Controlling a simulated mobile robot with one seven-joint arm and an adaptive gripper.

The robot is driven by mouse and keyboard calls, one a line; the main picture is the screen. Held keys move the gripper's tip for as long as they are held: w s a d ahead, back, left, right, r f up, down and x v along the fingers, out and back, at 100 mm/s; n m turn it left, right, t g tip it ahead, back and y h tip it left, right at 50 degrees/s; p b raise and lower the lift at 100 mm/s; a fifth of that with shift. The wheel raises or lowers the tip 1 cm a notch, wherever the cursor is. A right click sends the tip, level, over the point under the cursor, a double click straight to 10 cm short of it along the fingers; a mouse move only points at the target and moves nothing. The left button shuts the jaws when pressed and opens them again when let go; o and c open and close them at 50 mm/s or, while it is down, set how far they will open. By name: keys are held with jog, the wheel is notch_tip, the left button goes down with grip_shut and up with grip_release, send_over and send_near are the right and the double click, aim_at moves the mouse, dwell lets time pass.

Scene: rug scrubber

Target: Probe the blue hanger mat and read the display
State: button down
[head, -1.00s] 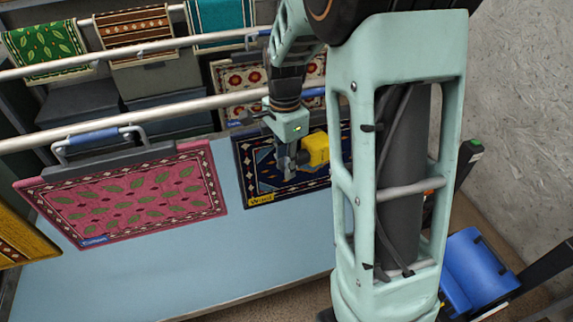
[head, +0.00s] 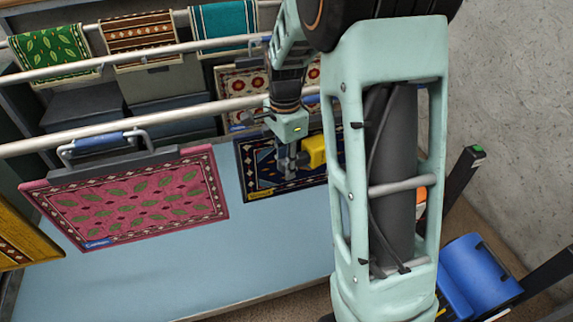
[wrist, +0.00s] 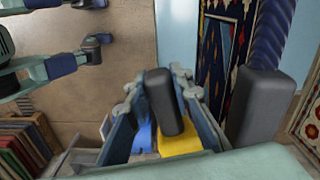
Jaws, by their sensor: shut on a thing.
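The blue mat (head: 247,162), navy with a patterned border and a yellow label at its lower left, hangs from a rail right of the pink mat. It also shows in the wrist view (wrist: 213,65). My gripper (head: 289,163) is in front of the blue mat and overlaps it in the head view. It is shut on a yellow device (head: 314,150), whose yellow body also shows in the wrist view (wrist: 182,142). I cannot tell whether the device touches the mat. No readable display shows. My arm hides the mat's right side.
A pink leafy mat (head: 130,198) hangs left on a clip hanger (head: 98,143). Metal rails (head: 160,118) run across, with green, brown and teal mats behind. A yellow mat (head: 22,235) hangs far left. A blue roll-shaped object (head: 478,270) stands lower right, near a wall.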

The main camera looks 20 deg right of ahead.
jog(key=shift+w+r, duration=0.2)
jog(key=shift+w, duration=0.15)
